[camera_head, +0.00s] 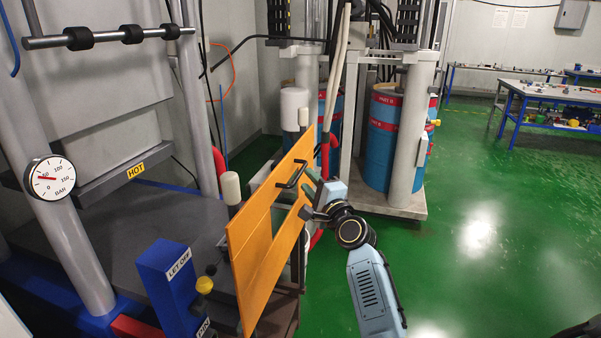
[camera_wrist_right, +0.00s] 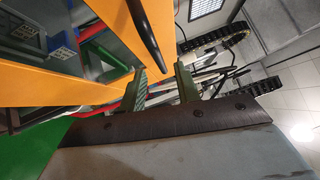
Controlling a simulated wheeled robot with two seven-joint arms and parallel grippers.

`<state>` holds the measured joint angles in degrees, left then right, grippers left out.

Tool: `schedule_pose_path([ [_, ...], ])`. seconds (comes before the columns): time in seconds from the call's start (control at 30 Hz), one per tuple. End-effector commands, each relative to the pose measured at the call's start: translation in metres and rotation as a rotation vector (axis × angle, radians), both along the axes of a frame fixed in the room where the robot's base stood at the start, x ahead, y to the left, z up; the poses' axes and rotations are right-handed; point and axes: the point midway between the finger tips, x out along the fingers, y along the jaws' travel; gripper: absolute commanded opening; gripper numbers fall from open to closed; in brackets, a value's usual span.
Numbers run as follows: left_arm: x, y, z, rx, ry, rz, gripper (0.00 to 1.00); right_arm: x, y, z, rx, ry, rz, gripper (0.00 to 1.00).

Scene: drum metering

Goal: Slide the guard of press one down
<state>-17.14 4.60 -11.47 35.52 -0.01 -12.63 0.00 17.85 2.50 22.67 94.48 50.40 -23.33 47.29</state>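The guard (camera_head: 250,235) is an orange panel standing upright at the front right side of the press (camera_head: 75,235). A black bar handle (camera_head: 292,174) is fixed on it near its upper part. My right gripper (camera_head: 308,193) is beside the guard, close below and right of the handle. In the right wrist view, the two green fingers (camera_wrist_right: 161,75) stand apart with the orange guard (camera_wrist_right: 60,85) at left. The black handle (camera_wrist_right: 143,32) runs down toward the gap between the fingertips; I cannot tell if it touches them. My left gripper is not in view.
A blue post (camera_head: 170,285) with a "LET OFF" label and a yellow knob stands left of the guard. A gauge (camera_head: 49,178) and a "HOT" plate (camera_head: 136,170) are on the press. Blue drums (camera_head: 382,140) stand behind. Green floor (camera_head: 480,240) is clear at right.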

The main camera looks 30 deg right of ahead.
Motion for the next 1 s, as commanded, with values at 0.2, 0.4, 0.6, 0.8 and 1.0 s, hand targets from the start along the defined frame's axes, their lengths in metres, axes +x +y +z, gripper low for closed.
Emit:
schedule_pose_path([
  [0.2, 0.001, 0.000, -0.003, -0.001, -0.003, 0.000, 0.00, 0.035, -0.003, 0.005, 0.000, -0.001, 0.001, 0.32],
  [0.4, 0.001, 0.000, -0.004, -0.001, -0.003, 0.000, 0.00, 0.051, -0.004, 0.006, -0.002, 0.001, 0.001, 0.32],
  [0.6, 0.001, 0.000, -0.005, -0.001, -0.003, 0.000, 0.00, 0.054, -0.005, 0.007, -0.002, 0.000, 0.000, 0.32],
  [0.8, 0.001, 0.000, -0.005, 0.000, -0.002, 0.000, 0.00, 0.054, -0.004, 0.007, -0.002, 0.000, 0.000, 0.26],
  [1.0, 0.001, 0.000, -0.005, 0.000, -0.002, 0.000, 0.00, 0.053, -0.004, 0.007, -0.002, 0.000, 0.000, 0.00],
])
